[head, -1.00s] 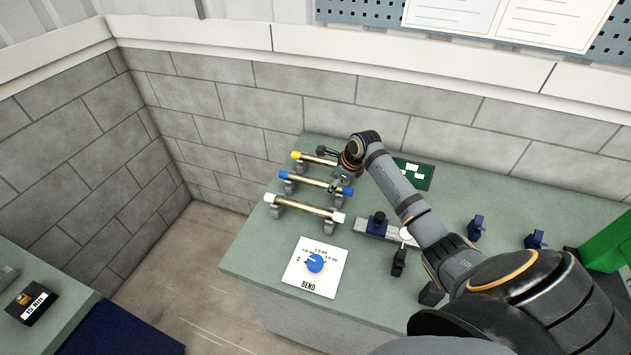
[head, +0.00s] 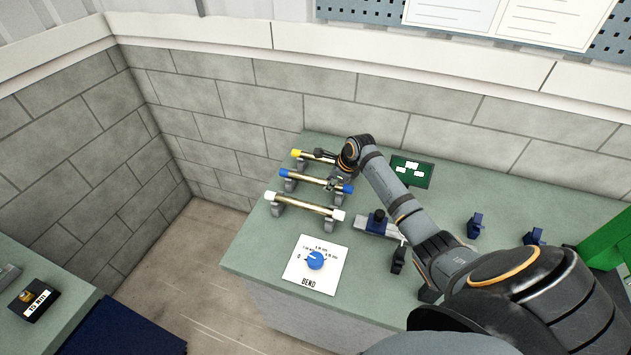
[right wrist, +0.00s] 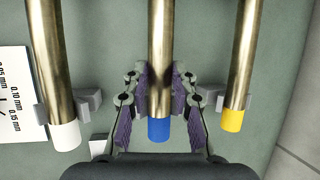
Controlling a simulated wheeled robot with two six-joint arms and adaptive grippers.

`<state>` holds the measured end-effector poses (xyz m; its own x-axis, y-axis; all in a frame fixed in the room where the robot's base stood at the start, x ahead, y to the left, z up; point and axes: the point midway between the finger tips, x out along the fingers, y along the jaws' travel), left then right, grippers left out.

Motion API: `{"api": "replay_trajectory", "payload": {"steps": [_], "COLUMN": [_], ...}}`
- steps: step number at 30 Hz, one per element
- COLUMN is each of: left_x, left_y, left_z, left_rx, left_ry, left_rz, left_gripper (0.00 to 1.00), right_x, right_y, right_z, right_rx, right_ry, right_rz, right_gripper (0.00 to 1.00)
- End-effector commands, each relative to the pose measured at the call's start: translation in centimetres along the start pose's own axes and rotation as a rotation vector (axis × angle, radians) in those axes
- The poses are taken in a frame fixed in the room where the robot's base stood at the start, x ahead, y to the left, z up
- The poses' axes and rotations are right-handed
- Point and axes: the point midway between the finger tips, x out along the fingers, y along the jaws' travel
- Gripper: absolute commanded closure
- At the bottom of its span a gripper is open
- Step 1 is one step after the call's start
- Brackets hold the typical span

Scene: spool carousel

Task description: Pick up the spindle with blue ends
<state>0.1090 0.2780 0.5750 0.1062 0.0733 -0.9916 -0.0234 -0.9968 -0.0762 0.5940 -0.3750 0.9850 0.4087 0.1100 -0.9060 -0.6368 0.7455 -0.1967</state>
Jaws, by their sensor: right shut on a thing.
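The spindle with blue ends (head: 310,179) is a brass rod between two others in the head view. Its near blue end (right wrist: 159,130) shows in the right wrist view, with the rod running up the picture. My right gripper (head: 334,184) is at the spindle's right end. In the right wrist view its fingers (right wrist: 160,82) are shut on the rod from both sides, just above the blue end. I cannot tell whether the rod is clear of its supports. My left gripper is not in view.
A white-ended spindle (head: 305,206) and a yellow-ended spindle (head: 311,156) lie in grey cradles on either side. A dial card (head: 316,282) lies in front. Dark blue stands (head: 475,225) are to the right. The wall is close behind.

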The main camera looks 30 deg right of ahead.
Motion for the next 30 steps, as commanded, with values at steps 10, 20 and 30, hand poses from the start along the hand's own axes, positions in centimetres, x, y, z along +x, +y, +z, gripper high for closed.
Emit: {"api": "replay_trajectory", "payload": {"steps": [10, 20, 30], "left_x": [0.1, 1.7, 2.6], "left_y": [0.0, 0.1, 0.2], "left_z": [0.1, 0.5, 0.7], "left_rx": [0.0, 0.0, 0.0], "left_ry": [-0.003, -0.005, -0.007], "left_rz": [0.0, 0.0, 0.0], "left_gripper": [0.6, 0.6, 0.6], "right_x": [-0.2, -2.7, -9.9], "right_y": [-0.1, -0.8, 1.5], "right_z": [0.3, 1.4, 0.5], "right_rx": [-0.001, -0.003, -0.009], "right_ry": [-0.007, -0.009, -0.001], "right_rz": [-0.003, -0.007, -0.011], "right_gripper": [1.0, 1.0, 1.0]}}
